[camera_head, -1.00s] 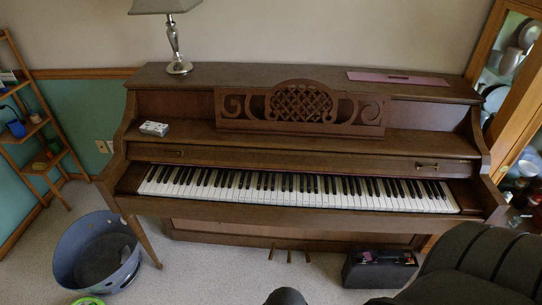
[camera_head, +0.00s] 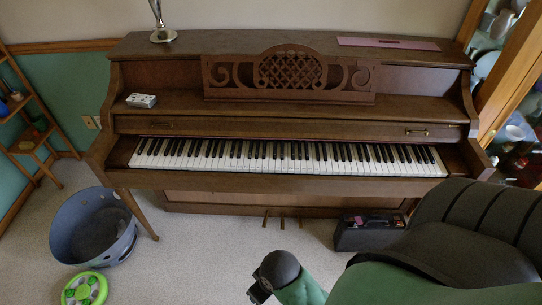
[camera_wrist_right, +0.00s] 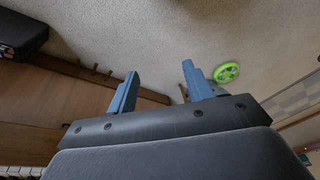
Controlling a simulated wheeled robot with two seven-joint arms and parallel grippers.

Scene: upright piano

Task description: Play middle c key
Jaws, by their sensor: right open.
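The piano keyboard (camera_head: 285,166) runs across the front of the brown upright piano (camera_head: 285,122) in the head view, uncovered. Middle C lies near the keyboard's middle, but I cannot single out the key. A few keys (camera_wrist_right: 20,171) show at the lower left of the right wrist view. My right gripper (camera_wrist_right: 157,88) is open and empty, its blue fingers wide apart over the carpet and turned away from the keys. In the head view I cannot make out its fingers; dark and green parts of my arm fill the lower right. My left gripper is not in view.
A grey-blue bin (camera_head: 93,229) and a green round toy (camera_head: 85,289) stand on the carpet at left. A black case (camera_head: 369,230) sits under the piano's right end, right of the pedals (camera_head: 283,218). A small white box (camera_head: 141,100) lies on the piano.

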